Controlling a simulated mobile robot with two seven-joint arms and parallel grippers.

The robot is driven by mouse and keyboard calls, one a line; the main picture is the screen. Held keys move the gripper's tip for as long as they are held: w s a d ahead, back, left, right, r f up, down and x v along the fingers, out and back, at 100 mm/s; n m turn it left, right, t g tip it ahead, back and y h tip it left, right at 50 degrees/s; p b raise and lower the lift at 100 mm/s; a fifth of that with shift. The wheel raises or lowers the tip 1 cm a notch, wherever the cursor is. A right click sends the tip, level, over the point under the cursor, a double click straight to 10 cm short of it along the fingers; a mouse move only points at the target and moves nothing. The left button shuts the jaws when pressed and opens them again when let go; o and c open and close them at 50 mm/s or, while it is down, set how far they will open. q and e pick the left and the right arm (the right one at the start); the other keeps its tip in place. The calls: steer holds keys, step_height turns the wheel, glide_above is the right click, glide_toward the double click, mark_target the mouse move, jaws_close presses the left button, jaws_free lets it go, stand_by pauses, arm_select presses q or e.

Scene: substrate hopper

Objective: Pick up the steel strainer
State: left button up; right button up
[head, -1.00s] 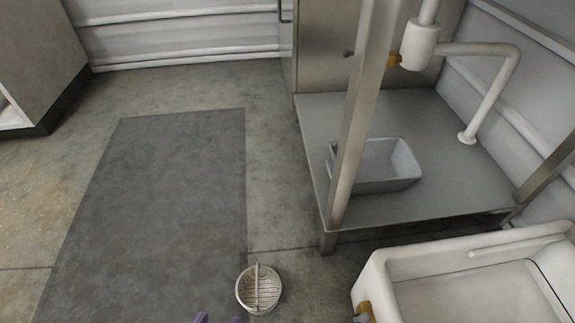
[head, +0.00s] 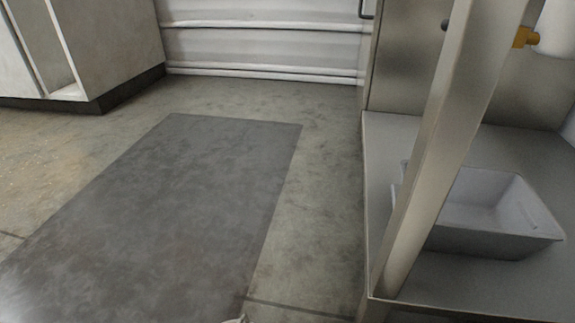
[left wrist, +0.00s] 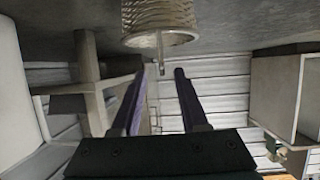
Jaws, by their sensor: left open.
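The steel strainer (left wrist: 158,18) is at the top middle of the left wrist view, a ribbed round metal body cut off by the frame edge. A thin upright bar or handle on it points toward my gripper. My left gripper (left wrist: 158,70) is open, its two purple fingers reaching toward the strainer. The bar appears in line with the gap between the fingertips; I cannot tell whether it is between them. In the head view only a pale sliver, probably the strainer's edge (head: 236,320), shows at the bottom. My right gripper is not in view.
A dark mat (head: 170,200) lies on the concrete floor. A steel table (head: 378,150) with a metal post (head: 430,150) stands at the right, with a grey tub (head: 490,215) on it. A cabinet (head: 110,45) stands at the back left. The floor between mat and table is clear.

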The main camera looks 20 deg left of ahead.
arm_select(q)
steer(key=x, duration=0.2)
steer(key=b+x, duration=0.2)
steer(key=x, duration=0.1)
steer(key=shift+w+a+r, duration=0.25)
steer(key=shift+w, duration=0.25)
steer(key=shift+w+a, duration=0.15)
steer(key=shift+w, duration=0.15)
steer(key=shift+c, duration=0.3)
steer(key=shift+c, duration=0.7)
jaws_close()
